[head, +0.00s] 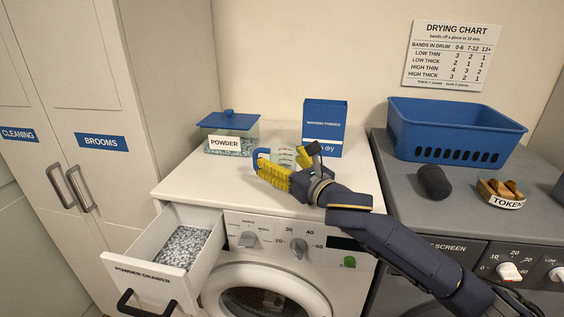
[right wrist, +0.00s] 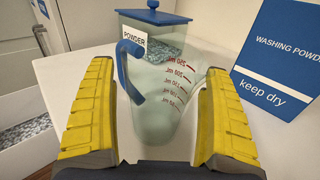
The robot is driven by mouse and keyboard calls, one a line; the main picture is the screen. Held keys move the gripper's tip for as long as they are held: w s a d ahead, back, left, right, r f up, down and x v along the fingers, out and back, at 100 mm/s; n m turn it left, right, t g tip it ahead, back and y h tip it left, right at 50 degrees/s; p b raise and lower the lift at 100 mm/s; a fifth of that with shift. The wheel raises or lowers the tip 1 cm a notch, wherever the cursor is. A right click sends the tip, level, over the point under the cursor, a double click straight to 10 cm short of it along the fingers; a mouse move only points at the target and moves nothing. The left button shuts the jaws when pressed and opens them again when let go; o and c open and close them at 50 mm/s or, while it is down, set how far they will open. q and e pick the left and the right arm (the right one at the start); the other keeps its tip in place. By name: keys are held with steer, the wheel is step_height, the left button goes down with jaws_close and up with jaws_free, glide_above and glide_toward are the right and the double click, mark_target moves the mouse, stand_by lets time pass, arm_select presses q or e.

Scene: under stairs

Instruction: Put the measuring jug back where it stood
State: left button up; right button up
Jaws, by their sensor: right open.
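The clear measuring jug (head: 284,156) with a blue handle and red marks stands upright on the white washing machine top (head: 190,182), partly hidden by my right gripper (head: 286,166). In the right wrist view the jug (right wrist: 165,95) is between the two yellow fingers (right wrist: 158,120), its blue handle on the left. The right gripper is open, with a finger on either side of the jug; I cannot tell whether either touches it. My left gripper is not in view.
The lidded powder tub (head: 228,137) and the washing powder box (head: 323,127) stand behind the jug. The powder drawer (head: 166,262) is pulled out, with grey granules inside. A blue basket (head: 455,130), a dark cylinder (head: 434,182) and a token tray (head: 505,200) are on the grey machine.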

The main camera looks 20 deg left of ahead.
steer(key=v, duration=1.2)
